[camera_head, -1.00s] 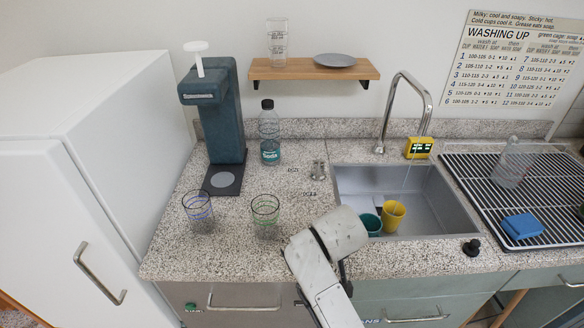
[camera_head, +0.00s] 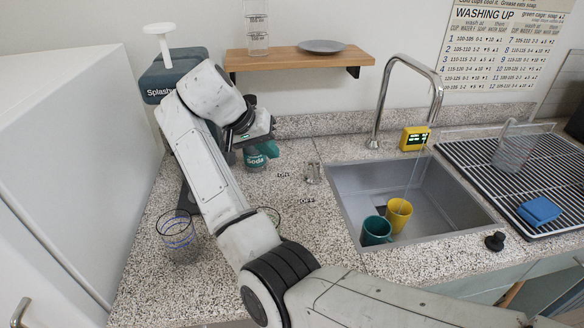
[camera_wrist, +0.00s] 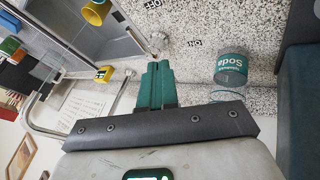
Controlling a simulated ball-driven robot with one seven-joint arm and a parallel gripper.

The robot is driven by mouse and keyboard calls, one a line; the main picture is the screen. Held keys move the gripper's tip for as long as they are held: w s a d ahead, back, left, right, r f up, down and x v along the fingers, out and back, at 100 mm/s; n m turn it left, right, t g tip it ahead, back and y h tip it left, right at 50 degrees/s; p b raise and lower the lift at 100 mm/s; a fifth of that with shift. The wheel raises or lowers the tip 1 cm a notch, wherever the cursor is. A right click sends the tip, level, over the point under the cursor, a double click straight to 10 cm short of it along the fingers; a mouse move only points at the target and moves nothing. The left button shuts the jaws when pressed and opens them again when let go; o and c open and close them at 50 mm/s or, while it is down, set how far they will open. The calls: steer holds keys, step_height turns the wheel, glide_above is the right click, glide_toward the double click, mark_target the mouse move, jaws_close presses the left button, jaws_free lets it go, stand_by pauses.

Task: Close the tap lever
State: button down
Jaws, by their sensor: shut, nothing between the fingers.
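The small metal tap lever (camera_head: 313,173) stands on the speckled counter left of the sink, with ON and OFF labels beside it. In the wrist view the lever (camera_wrist: 158,42) is just beyond my fingertips; whether they touch is unclear. My gripper (camera_wrist: 156,68) is shut and empty, its green fingers pressed together.
The sink (camera_head: 348,196) holds a teal cup (camera_head: 376,231) and a yellow cup (camera_head: 398,214). A glass (camera_head: 178,240) stands front left. A wooden shelf (camera_head: 300,60) hangs above the counter.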

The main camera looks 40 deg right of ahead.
mark_target(315, 172)
steer(key=shift+s+d+f+p, duration=0.45)
steer(key=shift+s+d+f, duration=0.1)
steer(key=shift+d+f, duration=0.9)
steer(key=shift+s+d+f+p, duration=0.55)
steer(key=shift+d+f, duration=0.75)
steer(key=shift+f, duration=0.2)
steer(key=shift+s+d+f+p, duration=0.4)
steer(key=shift+s+d+f, duration=0.15)
steer(key=shift+d+f, duration=0.9)
